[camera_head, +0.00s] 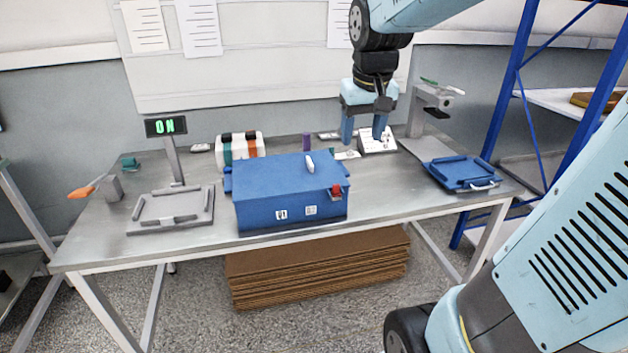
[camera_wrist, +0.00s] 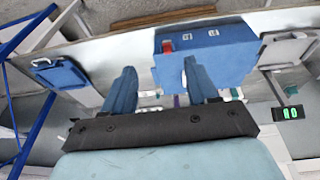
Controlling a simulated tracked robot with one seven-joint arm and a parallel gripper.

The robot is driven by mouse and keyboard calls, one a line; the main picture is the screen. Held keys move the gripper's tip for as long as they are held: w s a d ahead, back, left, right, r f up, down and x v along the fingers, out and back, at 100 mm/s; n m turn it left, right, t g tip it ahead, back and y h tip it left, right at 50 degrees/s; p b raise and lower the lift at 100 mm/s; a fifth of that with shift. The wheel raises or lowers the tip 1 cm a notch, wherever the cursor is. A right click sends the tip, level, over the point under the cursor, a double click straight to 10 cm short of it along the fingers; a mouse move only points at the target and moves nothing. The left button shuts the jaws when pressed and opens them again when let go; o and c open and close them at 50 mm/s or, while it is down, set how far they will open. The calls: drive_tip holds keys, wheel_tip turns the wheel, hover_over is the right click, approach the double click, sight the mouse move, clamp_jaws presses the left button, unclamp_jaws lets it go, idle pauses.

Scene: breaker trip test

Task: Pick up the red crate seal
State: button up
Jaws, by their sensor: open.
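The red crate seal (camera_head: 335,190) sits at the front right upper edge of the closed blue crate (camera_head: 290,195) on the table. In the wrist view the seal (camera_wrist: 167,46) shows as a small red patch on the crate (camera_wrist: 210,48). My gripper (camera_head: 361,139) is open and empty, pointing down behind and to the right of the crate, apart from the seal. In the wrist view its two blue fingers (camera_wrist: 158,82) stand spread, with the crate beyond them.
A blue tray (camera_head: 450,184) lies at the right. A white case (camera_head: 240,147) with coloured bands stands behind the crate. A blue rack (camera_head: 511,85) rises at the right.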

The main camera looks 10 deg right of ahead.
drive_tip(key=w+f+g, duration=0.3)
drive_tip(key=w+f, duration=0.6)
drive_tip(key=w, duration=0.6)
hover_over(336, 185)
drive_tip(key=f, duration=0.9)
drive_tip(key=shift+w+d, duration=0.1)
drive_tip(key=shift+w, duration=0.1)
drive_tip(key=shift+s+f, duration=0.2)
drive_tip(key=shift+f, duration=2.45)
clamp_jaws()
drive_tip(key=shift+r, duration=0.15)
